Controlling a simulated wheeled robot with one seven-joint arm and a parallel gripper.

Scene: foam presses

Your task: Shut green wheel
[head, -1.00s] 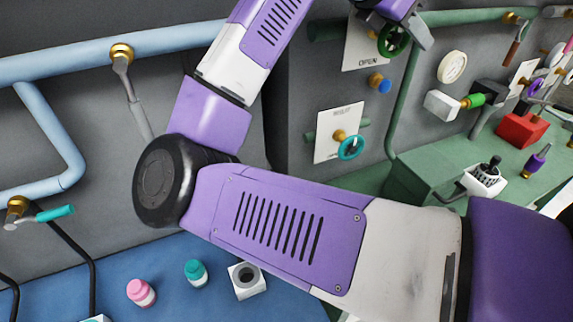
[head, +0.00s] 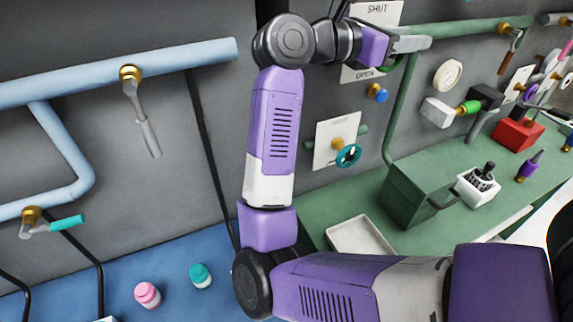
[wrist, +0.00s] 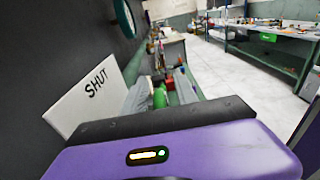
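The green wheel (head: 388,67) is on the wall on a white plate (head: 378,13) marked SHUT at the top and OPEN at the bottom. In the head view only a small lower arc of its rim shows, and my gripper hides the rest. My gripper (head: 412,44) is right in front of the wheel, its grey fingers pointing right. I cannot tell whether they touch the wheel or how far apart they are.
A teal wheel (head: 348,156) on another plate is below. A blue-tipped knob (head: 378,93) sits between them. A green pipe (head: 470,28) runs right along the wall. A green box (head: 425,190) and white tray (head: 360,238) are on the bench below.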

